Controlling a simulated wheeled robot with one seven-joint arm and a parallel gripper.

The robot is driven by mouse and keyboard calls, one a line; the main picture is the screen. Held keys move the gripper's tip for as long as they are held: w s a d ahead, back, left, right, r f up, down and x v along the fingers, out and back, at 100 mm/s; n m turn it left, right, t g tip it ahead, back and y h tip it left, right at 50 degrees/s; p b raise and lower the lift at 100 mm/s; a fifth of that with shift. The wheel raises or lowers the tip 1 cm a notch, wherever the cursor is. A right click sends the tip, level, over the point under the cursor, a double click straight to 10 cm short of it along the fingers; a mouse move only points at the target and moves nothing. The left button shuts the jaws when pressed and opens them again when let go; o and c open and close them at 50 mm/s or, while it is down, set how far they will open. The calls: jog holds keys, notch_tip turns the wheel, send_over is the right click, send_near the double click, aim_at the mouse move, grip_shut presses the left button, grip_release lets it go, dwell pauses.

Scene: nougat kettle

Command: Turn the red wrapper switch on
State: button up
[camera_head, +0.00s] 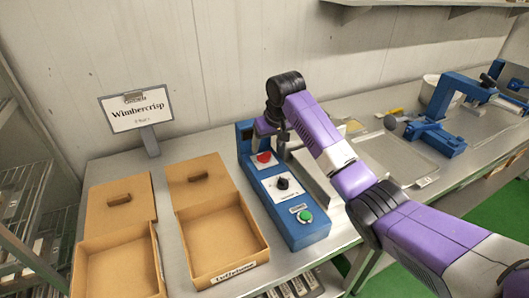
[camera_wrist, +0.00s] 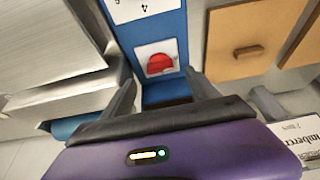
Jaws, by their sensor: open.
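The red wrapper switch (camera_head: 264,157) sits on a white plate at the far end of the blue machine panel (camera_head: 302,236). In the wrist view the red switch (camera_wrist: 159,64) shows as a red rounded knob on its white plate, between and beyond my fingertips. My gripper (camera_wrist: 161,88) is open and empty, with one dark finger on each side of the blue panel. In the head view my gripper (camera_head: 262,132) is over the far end of the panel, close to the switch. I cannot tell whether the fingers touch anything.
A black knob (camera_head: 283,183) and a green button (camera_head: 305,215) sit nearer on the same panel. Two cardboard boxes (camera_head: 247,253) stand to its left. A sign reading Wimbercrisp (camera_head: 136,108) stands behind them. A metal tray (camera_head: 397,160) and blue clamp-like machine (camera_head: 436,134) are to the right.

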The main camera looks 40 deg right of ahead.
aim_at(265, 153)
jog(key=shift+p+x, duration=0.35)
jog(key=shift+x, duration=2.65)
jog(key=c, duration=1.4)
